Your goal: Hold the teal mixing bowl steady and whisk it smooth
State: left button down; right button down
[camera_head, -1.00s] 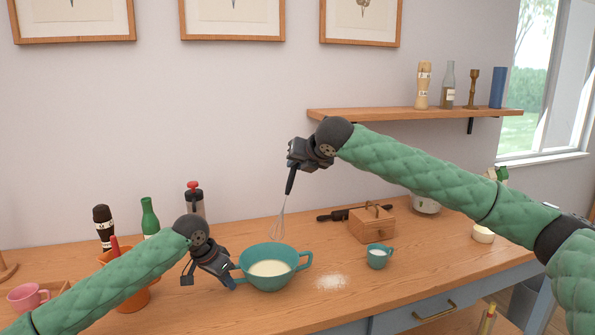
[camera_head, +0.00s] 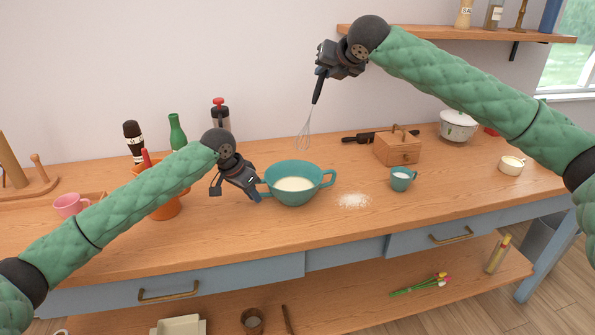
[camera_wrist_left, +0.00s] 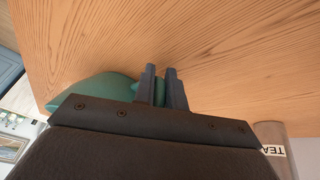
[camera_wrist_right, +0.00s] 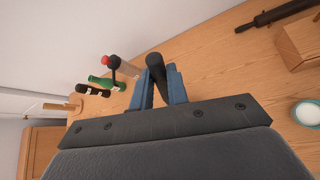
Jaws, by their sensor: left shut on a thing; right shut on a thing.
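The teal mixing bowl (camera_head: 312,196) stands upright on the wooden counter with a pale cream mix (camera_head: 294,184) inside. My left gripper (camera_head: 259,193) is shut on the bowl's left handle. In the left wrist view the fingers (camera_wrist_left: 161,88) close around a teal piece beside the bowl wall (camera_wrist_left: 88,92). My right gripper (camera_head: 321,72) is shut on the dark handle of the whisk (camera_head: 305,127), high above the counter. The wire end hangs down above the bowl's back rim, apart from the mix. The right wrist view shows the whisk handle (camera_wrist_right: 155,66) between the fingers (camera_wrist_right: 164,85).
A teal cup (camera_head: 402,181) and spilled white powder (camera_head: 353,200) lie right of the bowl. A wooden box (camera_head: 397,149), a rolling pin (camera_head: 360,138) and a white pot (camera_head: 458,126) stand further back. An orange pot (camera_head: 166,208) and bottles (camera_head: 177,133) stand to the left.

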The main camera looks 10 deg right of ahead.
pick_arm(q)
jog(key=c, duration=1.4)
grip_release()
jog(key=shift+o, duration=0.2)
jog(key=shift+r, duration=0.15)
